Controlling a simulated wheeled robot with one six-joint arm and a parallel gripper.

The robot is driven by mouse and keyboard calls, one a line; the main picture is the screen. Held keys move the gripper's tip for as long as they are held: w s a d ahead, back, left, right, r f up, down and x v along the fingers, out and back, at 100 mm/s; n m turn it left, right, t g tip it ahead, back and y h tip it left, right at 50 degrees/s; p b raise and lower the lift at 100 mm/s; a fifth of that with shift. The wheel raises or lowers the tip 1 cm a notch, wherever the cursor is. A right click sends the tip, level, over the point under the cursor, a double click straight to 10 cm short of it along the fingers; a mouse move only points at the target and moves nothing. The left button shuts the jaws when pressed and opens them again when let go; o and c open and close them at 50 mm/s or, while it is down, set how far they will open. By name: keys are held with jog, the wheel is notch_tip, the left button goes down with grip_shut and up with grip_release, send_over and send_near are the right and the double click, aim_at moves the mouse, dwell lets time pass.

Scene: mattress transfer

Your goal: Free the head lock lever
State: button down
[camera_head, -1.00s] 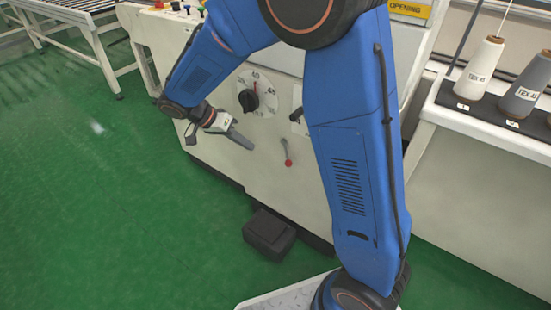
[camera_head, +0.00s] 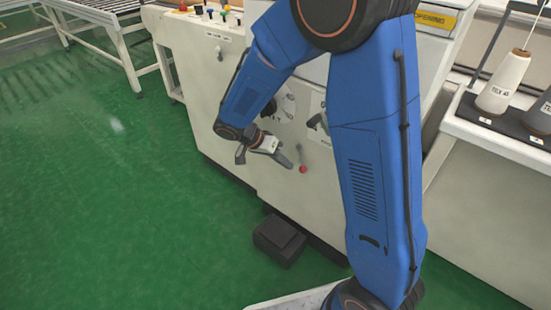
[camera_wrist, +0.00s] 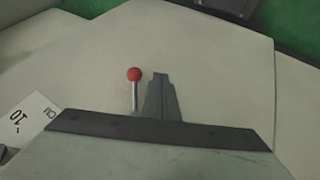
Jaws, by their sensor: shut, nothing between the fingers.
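A small lever with a red knob (camera_head: 303,169) sits low on the cream front panel of the machine. In the wrist view its red knob (camera_wrist: 134,74) and thin metal rod show just left of my fingers. My gripper (camera_head: 287,161) is close to the lever, on its left in the head view. In the wrist view the fingers of my gripper (camera_wrist: 160,80) are together and empty, and a narrow gap shows between them and the rod. The rod's base is hidden behind the gripper body. I cannot tell whether the fingers touch the panel.
A dark handle (camera_head: 317,121) sticks out of the panel above right of the red knob, near my arm. A dial (camera_head: 287,104) is partly hidden by my arm. A black box (camera_head: 278,240) lies on the green floor (camera_head: 110,210) below. Thread cones (camera_head: 503,82) stand on the right.

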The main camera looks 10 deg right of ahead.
jog(key=shift+s+d+r, duration=0.15)
jog(key=shift+s+d, duration=0.55)
jog(key=shift+d, duration=0.05)
jog(key=shift+s+d+g+h, duration=0.1)
jog(key=shift+s+g+h, duration=0.05)
jog(key=shift+g+h, duration=0.2)
jog(key=shift+s+d+r+n+g+h, duration=0.45)
jog(key=shift+s+r+n+g+h, duration=0.2)
jog(key=shift+g+h, duration=0.35)
jog(key=shift+s+d+r+n+g+h, duration=0.45)
jog(key=shift+s+r+n+g+h, duration=0.15)
jog(key=shift+g+h, duration=0.3)
jog(key=shift+s+r, duration=0.1)
jog(key=shift+r, duration=0.1)
dwell(1.2)
